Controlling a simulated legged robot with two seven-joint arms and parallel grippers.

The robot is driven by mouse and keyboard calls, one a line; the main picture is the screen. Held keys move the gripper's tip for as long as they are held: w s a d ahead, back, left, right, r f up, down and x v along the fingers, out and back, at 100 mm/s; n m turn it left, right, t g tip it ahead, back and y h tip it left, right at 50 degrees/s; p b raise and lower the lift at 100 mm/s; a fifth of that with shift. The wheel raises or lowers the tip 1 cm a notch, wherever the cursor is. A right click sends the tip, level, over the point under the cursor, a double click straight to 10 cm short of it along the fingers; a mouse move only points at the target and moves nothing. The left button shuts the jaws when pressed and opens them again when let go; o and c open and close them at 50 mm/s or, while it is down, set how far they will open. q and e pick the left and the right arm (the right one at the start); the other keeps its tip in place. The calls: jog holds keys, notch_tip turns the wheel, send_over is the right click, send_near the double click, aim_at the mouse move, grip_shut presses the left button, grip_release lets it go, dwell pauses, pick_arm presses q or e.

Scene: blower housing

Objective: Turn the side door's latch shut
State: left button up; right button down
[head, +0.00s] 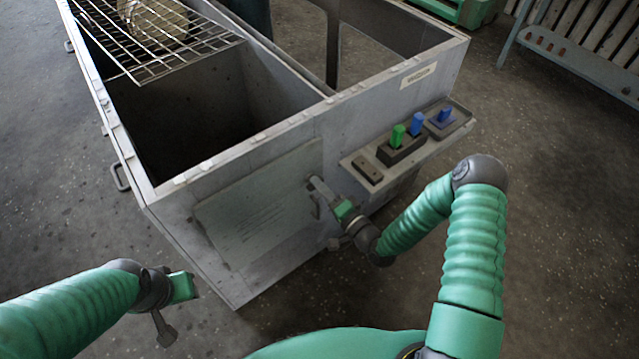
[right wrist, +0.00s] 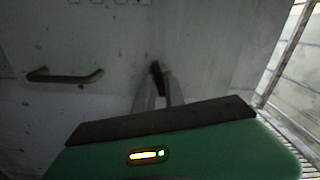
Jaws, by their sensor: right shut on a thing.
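The side door (head: 255,210) is a pale grey panel on the near wall of the grey metal housing (head: 175,205). It looks flush with the wall, though a small gap would be hard to see. My right gripper (head: 318,187) is at the door's right edge. In the right wrist view its two fingers (right wrist: 157,92) are shut on the dark latch (right wrist: 156,70), which looks close to upright there. The fingers hide most of the latch in the head view. A dark bar handle (right wrist: 65,76) is left of the fingers. My left gripper (head: 165,328) hangs away from the housing; its fingers are unclear.
A shelf (head: 405,155) on the housing wall, right of my right gripper, holds a dark block with green (head: 398,136) and blue (head: 416,124) pieces and another blue piece (head: 445,116). A wire grate (head: 165,45) covers part of the open top. Floor below is clear.

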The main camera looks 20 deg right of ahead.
jog(key=shift+d+f+m+p, duration=0.1)
jog(key=shift+d+m+p, duration=0.1)
jog(key=shift+m, duration=0.6)
jog(key=shift+d+f+m+p, duration=0.1)
jog(key=shift+m+p, duration=0.05)
jog(key=shift+m, duration=0.65)
jog(key=c, duration=1.6)
grip_release()
jog(key=shift+o, duration=0.6)
